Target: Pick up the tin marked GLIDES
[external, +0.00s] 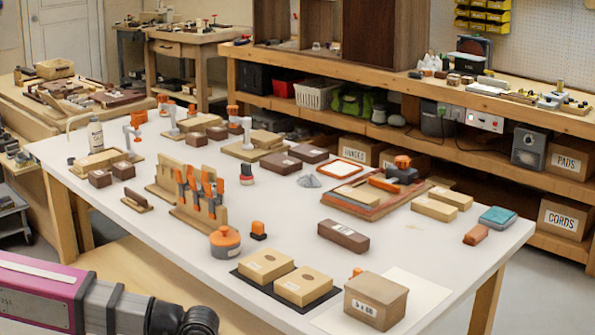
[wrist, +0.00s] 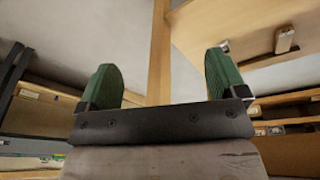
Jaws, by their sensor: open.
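I cannot read the word GLIDES on anything in view. A round grey tin with an orange lid (external: 225,242) stands near the front edge of the white table (external: 420,240); its marking is too small to read. A flat box with a teal top (external: 497,217) lies at the table's right end, with no legible word. My gripper (wrist: 162,82) shows in the wrist view with its two green fingers wide apart and nothing between them. It is outside the external view, where only my arm shows at the lower left, short of the table.
A cardboard box marked 5 x 60 (external: 375,301) and two tan boxes on a black mat (external: 318,298) stand at the front. A wooden rack of orange-handled tools (external: 200,215) stands left of the round tin. Boxes marked PADS (external: 568,161) and CORDS (external: 564,219) sit under the back bench.

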